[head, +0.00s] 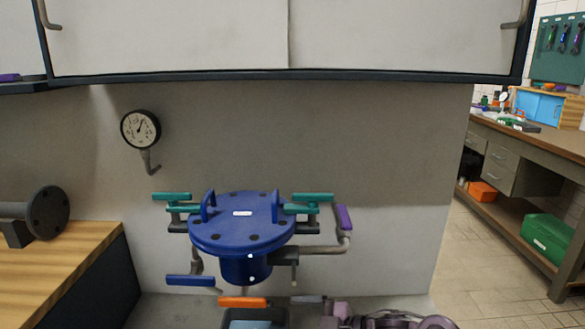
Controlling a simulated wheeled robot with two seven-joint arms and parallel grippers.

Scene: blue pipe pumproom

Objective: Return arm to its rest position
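Neither of my grippers can be made out in the head view, and I cannot see whether either holds anything. A blue round flanged vessel (241,228) with two upright handles stands in front of the grey wall at the centre. Teal valve handles (172,196) sit on pipes at its left and right. A dark blue handle (191,281) is at its lower left, and a purple handle (344,217) is at its right.
A pressure gauge (140,129) is on the wall. A wooden bench (75,262) with a dark flanged pipe (45,213) is left. Orange (243,302) and mauve (385,319) parts show at the bottom, partly cut off. A cabinet (290,40) overhangs. Open floor (488,265) lies right, before a workbench (540,148).

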